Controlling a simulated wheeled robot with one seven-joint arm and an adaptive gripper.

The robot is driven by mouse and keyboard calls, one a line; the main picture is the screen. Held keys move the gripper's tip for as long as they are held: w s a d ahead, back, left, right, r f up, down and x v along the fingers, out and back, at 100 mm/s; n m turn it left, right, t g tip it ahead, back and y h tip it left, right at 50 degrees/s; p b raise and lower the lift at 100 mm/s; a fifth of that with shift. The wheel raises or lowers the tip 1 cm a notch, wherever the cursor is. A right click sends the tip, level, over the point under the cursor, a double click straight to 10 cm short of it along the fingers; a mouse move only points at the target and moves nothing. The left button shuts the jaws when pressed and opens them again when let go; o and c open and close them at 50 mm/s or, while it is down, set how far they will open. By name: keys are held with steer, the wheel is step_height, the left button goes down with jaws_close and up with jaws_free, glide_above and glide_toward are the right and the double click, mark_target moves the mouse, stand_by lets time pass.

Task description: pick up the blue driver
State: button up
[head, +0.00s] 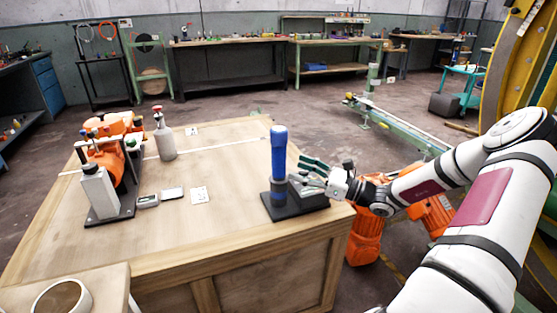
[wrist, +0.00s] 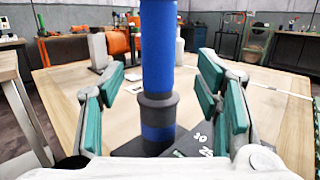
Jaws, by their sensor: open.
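The blue driver (head: 279,152) stands upright on a black base plate (head: 285,211) near the right front corner of the wooden crate table. Its upper part is blue with a dark grey collar below. In the wrist view the blue driver (wrist: 158,60) rises between the two green-padded fingers of my gripper (wrist: 165,100). Gaps show on both sides of it, and neither finger appears to touch it. In the head view my gripper (head: 312,170) comes in from the right, open, just beside the driver. The driver's top is cut off in the wrist view.
A grey bottle with a red top (head: 164,135) stands further back on the table (head: 160,225). An orange device with a white box (head: 99,192) sits at left. Small flat items lie between. Orange machinery (head: 365,240) is below the table's right edge. The table's front middle is clear.

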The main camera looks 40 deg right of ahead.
mark_target(285, 162)
steer(key=b+x, duration=0.1)
steer(key=x, duration=0.6)
steer(key=shift+w+a+r, duration=0.1)
steer(key=shift+a+r, duration=0.1)
steer(key=c, duration=1.3)
steer(key=shift+r, duration=0.1)
jaws_close()
